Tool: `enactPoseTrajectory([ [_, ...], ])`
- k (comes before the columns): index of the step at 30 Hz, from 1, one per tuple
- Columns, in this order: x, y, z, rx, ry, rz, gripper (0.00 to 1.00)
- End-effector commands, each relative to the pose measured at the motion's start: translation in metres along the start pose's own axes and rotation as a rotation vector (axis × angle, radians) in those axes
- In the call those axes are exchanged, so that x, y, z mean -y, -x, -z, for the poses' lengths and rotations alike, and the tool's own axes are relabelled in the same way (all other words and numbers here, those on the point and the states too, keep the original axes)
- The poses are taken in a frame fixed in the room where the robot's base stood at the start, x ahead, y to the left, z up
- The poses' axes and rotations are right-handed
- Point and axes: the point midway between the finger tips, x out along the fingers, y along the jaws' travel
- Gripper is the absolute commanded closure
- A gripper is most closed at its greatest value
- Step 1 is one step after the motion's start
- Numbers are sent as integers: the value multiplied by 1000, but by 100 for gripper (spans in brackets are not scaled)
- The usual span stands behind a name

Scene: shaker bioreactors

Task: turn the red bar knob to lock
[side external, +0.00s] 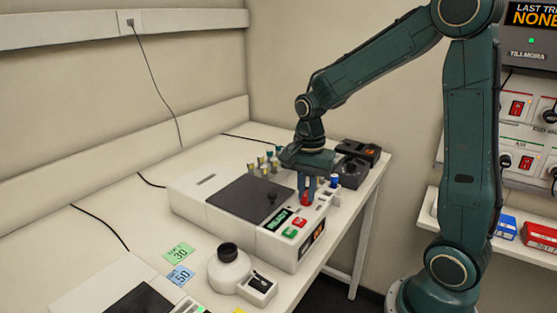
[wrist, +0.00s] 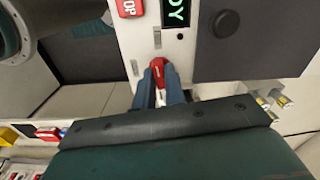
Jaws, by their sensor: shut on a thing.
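The red bar knob (side external: 305,199) is on the front right corner of the white shaker unit (side external: 213,211). My gripper (side external: 307,190) points down over that corner, with its blue fingers on either side of the knob. In the wrist view my gripper (wrist: 159,86) is shut on the red bar knob (wrist: 161,72), which shows between the fingertips. The bar lies roughly along the fingers in that view. The fingers hide part of it, and I cannot read any lock marking around it.
A dark lid with a small black knob (side external: 272,198) and red and green buttons (side external: 295,228) are beside my gripper. Small vials (side external: 264,163) and dark devices (side external: 354,168) stand behind. A white flask with a black cap (side external: 228,254) stands in front.

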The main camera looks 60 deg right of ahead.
Motion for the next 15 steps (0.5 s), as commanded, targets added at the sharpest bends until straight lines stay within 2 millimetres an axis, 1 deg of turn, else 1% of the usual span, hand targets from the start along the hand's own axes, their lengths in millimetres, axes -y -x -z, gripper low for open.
enactPoseTrajectory([
  [15, 0, 1, 0, 0, 451, 1, 100],
])
